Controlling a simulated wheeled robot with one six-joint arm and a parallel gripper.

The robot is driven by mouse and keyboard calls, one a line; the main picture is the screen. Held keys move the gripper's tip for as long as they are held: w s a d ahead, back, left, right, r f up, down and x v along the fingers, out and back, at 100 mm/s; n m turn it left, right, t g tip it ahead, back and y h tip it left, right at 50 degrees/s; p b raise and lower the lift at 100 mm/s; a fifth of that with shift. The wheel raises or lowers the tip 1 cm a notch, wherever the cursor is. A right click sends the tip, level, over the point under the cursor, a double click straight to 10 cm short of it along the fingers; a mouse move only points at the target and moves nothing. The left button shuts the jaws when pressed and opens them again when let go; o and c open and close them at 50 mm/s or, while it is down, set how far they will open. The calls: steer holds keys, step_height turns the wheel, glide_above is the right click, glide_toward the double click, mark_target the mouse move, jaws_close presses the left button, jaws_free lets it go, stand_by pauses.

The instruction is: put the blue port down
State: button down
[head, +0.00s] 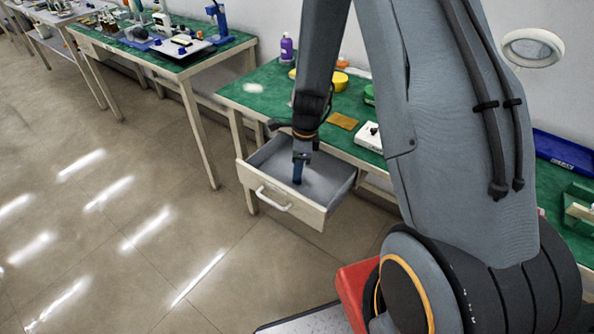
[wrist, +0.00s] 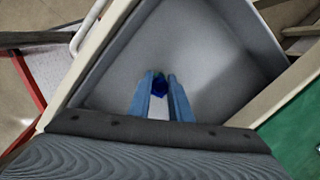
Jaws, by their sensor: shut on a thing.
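My gripper (head: 298,172) points down inside the open drawer (head: 290,213) of the green-topped table. In the wrist view, my gripper (wrist: 160,84) has its two blue fingers close together with a small dark blue thing, the blue port (wrist: 160,88), between their tips. The port is mostly hidden by the fingers. The drawer's grey floor (wrist: 205,60) lies below and around it and looks empty. I cannot tell whether the port touches the drawer floor.
The drawer has a white front handle (head: 272,198) and raised walls on all sides. The green table (head: 262,92) above it holds a purple bottle (head: 286,48), a yellow container (head: 340,80) and an orange-brown flat piece (head: 342,121). A second green table (head: 190,68) stands to the left.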

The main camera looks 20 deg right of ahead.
mark_target(302, 183)
steer(key=shift+f, duration=0.2)
steer(key=c, duration=1.6)
jaws_free()
steer(key=shift+r, duration=0.1)
step_height(302, 183, up, 12)
steer(key=d, duration=0.1)
steer(key=s+r+n, duration=0.2)
steer(key=s+n, duration=0.4)
steer(key=n, duration=0.1)
steer(key=s+r+n+h, duration=0.1)
steer(key=s+r+n, duration=0.1)
steer(key=s+n, duration=0.3)
steer(key=s+a+r+n+b, duration=0.1)
steer(key=s+r+n, duration=0.2)
steer(key=s+n, duration=0.3)
steer(key=shift+s+a+n, duration=0.1)
steer(key=shift+s+n, duration=0.05)
steer(key=shift+n, duration=0.85)
steer(key=shift+s+n, duration=0.15)
steer(key=shift+n, duration=0.85)
